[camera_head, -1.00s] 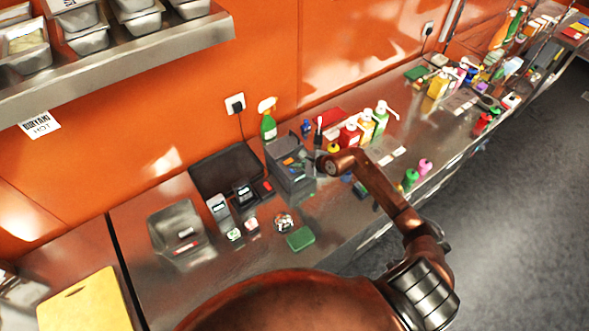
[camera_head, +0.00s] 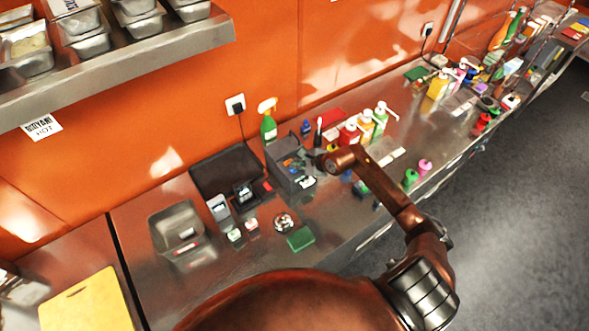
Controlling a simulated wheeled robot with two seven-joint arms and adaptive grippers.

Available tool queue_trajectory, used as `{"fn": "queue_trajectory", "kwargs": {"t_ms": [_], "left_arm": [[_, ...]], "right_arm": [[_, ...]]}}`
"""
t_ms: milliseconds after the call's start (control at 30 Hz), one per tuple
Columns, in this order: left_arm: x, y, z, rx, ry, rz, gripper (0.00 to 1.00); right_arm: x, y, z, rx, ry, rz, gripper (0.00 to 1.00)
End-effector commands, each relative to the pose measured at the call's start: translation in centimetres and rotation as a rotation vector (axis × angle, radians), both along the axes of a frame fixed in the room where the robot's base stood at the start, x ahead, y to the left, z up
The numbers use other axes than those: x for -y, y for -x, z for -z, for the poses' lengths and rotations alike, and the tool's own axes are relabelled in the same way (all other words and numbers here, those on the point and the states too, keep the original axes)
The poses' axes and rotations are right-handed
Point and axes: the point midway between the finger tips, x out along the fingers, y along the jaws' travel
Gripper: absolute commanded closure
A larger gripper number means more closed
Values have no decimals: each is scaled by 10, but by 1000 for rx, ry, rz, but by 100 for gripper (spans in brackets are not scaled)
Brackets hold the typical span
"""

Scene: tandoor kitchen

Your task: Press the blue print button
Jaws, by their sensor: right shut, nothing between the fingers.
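A grey box-shaped machine (camera_head: 283,151), which looks like the printer, stands on the steel counter near the wall. Small blue and orange marks show on its top and front; I cannot tell for sure which is the blue print button. My right gripper (camera_head: 318,163) is shut and empty, at the right side of the machine's upper part. Its dark fingertips are small, and I cannot tell whether they touch it. A small white patch (camera_head: 307,183) shows low on the machine's front. My left gripper is not in view.
Left of the machine are a card terminal (camera_head: 219,208), a black device (camera_head: 244,193) and a metal tray (camera_head: 175,230). A bell (camera_head: 283,222) and green sponge (camera_head: 300,239) lie in front. A spray bottle (camera_head: 268,126) stands behind; several pump bottles (camera_head: 366,126) stand right.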

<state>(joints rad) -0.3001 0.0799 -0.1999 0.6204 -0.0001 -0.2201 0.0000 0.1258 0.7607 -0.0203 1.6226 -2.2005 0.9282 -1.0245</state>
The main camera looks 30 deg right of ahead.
Motion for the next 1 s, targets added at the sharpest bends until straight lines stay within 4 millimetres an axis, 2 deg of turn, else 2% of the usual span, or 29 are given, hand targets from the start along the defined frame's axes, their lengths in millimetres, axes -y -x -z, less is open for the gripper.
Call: {"fn": "queue_trajectory", "kwargs": {"t_ms": [167,600,1000], "left_arm": [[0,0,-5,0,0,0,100],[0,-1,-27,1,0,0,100],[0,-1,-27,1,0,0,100]], "right_arm": [[0,0,-7,1,1,0,100],[1,0,-48,1,1,0,100],[0,0,-50,0,-1,1,100]]}}
